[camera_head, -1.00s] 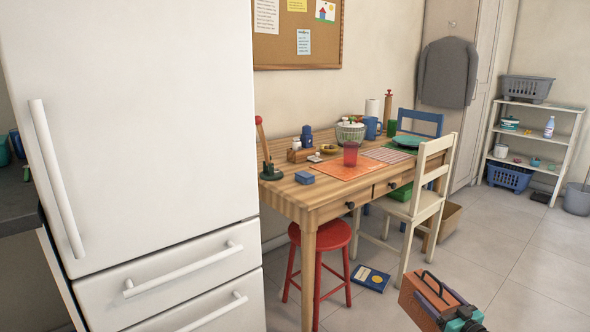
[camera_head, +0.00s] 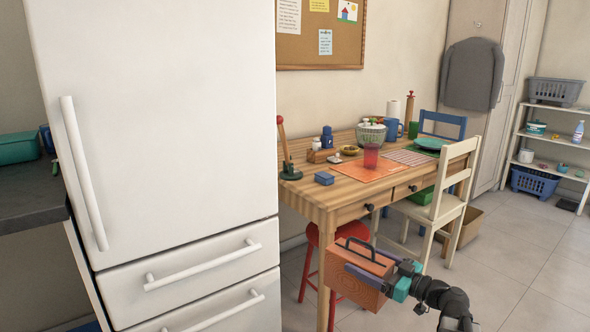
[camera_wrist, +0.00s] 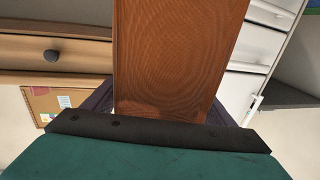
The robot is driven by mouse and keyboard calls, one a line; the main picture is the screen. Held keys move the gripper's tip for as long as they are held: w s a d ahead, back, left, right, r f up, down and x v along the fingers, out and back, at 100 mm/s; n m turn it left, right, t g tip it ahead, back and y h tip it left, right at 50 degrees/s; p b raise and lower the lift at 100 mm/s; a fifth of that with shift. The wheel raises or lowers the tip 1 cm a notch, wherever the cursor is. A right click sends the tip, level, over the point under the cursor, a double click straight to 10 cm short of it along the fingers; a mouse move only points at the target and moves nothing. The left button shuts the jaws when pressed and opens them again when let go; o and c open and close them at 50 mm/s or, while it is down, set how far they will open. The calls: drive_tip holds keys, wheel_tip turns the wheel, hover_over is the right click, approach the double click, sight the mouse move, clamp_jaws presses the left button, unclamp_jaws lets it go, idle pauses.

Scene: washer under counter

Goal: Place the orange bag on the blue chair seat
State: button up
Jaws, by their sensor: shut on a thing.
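My gripper (camera_head: 381,278) is shut on the orange bag (camera_head: 352,278), a boxy bag with a dark handle on top. It is held in the air in front of the table, and it hides part of the red stool. In the wrist view the bag (camera_wrist: 175,60) fills the middle between the fingers. The blue chair (camera_head: 441,125) stands at the far side of the table's right end. Only its backrest shows clearly; its seat is hidden behind the table and the cream chair.
The cream chair (camera_head: 455,190) stands at the table's front, with a green thing on its seat. The wooden table (camera_head: 345,190) carries dishes and placemats. A red stool (camera_head: 312,262) is under it. The white fridge (camera_head: 160,130) is at left. Floor at right (camera_head: 540,270) is clear.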

drive_tip(key=s+a+n+g+y, duration=0.1)
drive_tip(key=s+a+g, duration=0.15)
drive_tip(key=s, duration=0.25)
wheel_tip(320, 180, up, 21)
drive_tip(key=t+p, duration=0.1)
drive_tip(key=p, duration=2.8)
drive_tip(key=shift+w+a+f, duration=0.2)
drive_tip(key=shift+w+a, duration=0.05)
drive_tip(key=shift+a, duration=0.15)
